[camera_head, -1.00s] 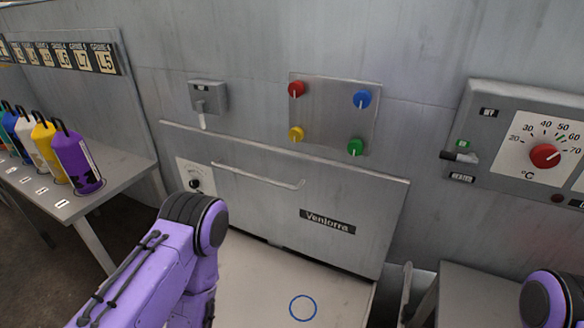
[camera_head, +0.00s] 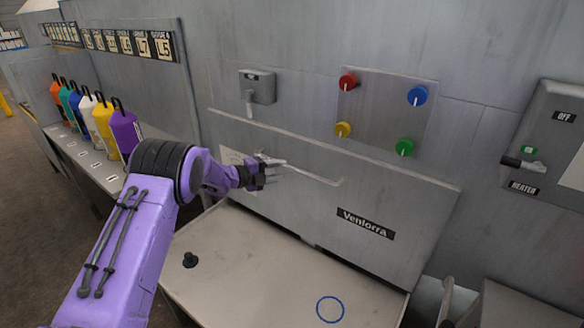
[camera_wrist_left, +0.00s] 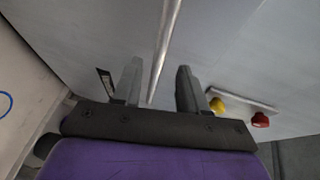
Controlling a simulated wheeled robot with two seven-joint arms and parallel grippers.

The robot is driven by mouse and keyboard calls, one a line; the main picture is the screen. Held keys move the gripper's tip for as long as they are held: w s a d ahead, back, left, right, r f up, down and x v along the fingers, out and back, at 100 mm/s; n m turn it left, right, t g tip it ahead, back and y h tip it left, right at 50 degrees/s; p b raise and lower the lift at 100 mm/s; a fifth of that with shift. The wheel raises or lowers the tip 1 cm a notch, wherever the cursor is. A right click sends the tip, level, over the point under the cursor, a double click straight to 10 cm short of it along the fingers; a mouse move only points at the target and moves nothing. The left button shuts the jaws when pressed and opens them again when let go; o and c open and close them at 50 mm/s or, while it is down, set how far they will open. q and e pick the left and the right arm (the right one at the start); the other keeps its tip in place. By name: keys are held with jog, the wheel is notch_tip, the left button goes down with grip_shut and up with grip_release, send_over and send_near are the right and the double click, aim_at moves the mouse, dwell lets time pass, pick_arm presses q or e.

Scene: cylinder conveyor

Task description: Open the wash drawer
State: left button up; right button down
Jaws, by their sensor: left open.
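The wash drawer (camera_head: 400,235) is a grey metal front labelled "Ventorra", standing at the back of a pale worktop; it looks shut. Its long bar handle (camera_head: 318,178) runs across the upper front. My left gripper (camera_head: 278,167) is at the left end of the handle in the head view, with its fingers toward the front. In the left wrist view the fingers of my left gripper (camera_wrist_left: 158,88) are apart, and the handle bar (camera_wrist_left: 165,45) runs between them. I cannot tell whether they touch it. The right gripper is not in view.
A panel (camera_head: 375,108) with red, blue, yellow and green knobs is above the drawer. A lever switch (camera_head: 257,88) is left of it. Several coloured bottles (camera_head: 104,125) stand on a side shelf at left.

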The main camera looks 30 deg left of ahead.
aim_at(290, 169)
pick_arm(q)
jog(key=x, duration=0.6)
jog(key=shift+p, duration=0.35)
grip_shut()
jog(key=shift+s, duration=0.1)
